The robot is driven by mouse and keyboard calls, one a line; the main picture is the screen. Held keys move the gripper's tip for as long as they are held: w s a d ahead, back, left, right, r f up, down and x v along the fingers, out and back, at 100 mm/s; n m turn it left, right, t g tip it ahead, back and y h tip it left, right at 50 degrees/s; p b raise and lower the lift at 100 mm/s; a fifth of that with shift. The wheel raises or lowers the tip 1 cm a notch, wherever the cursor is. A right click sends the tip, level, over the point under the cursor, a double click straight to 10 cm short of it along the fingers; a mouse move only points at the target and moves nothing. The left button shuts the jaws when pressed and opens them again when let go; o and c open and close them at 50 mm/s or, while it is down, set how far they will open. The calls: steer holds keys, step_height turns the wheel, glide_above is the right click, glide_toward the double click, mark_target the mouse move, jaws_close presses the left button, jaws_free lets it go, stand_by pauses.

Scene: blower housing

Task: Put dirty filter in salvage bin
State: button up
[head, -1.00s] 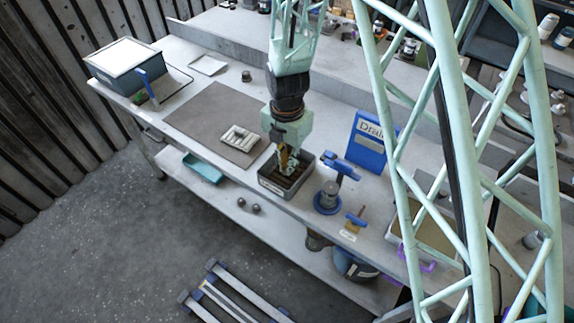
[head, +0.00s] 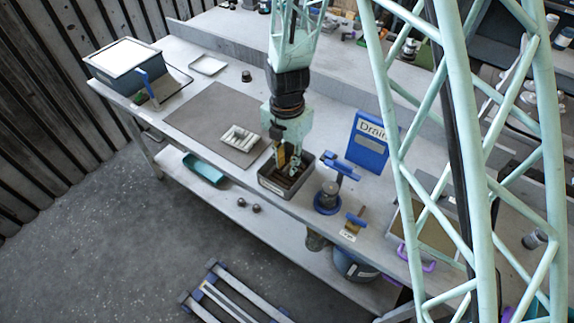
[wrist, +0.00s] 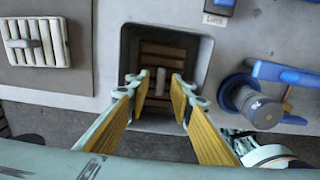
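The dirty filter appears to be the brown slatted piece with a pale upright grip (wrist: 161,80), sitting inside an open grey box-shaped housing (head: 264,184). The housing's opening also shows in the wrist view (wrist: 207,62). My gripper (head: 288,160) points down at the housing opening. In the wrist view my gripper (wrist: 157,86) is open, its yellow-padded fingers apart on either side of the pale grip, with nothing between the pads touching them. A pale slatted filter (head: 240,138) lies on the grey mat (head: 195,110). I cannot tell for sure which container is the salvage bin.
A blue clamp-like tool (head: 328,198) stands close right of the housing, and a blue "Drain" panel (head: 368,142) stands behind it. A white-topped box (head: 125,57) sits at the bench's far left. A dark blue bucket (head: 352,268) and teal tray (head: 204,168) are below the bench top.

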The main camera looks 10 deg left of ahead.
mark_target(287, 167)
step_height(287, 167, up, 11)
stand_by(0.8)
stand_by(0.6)
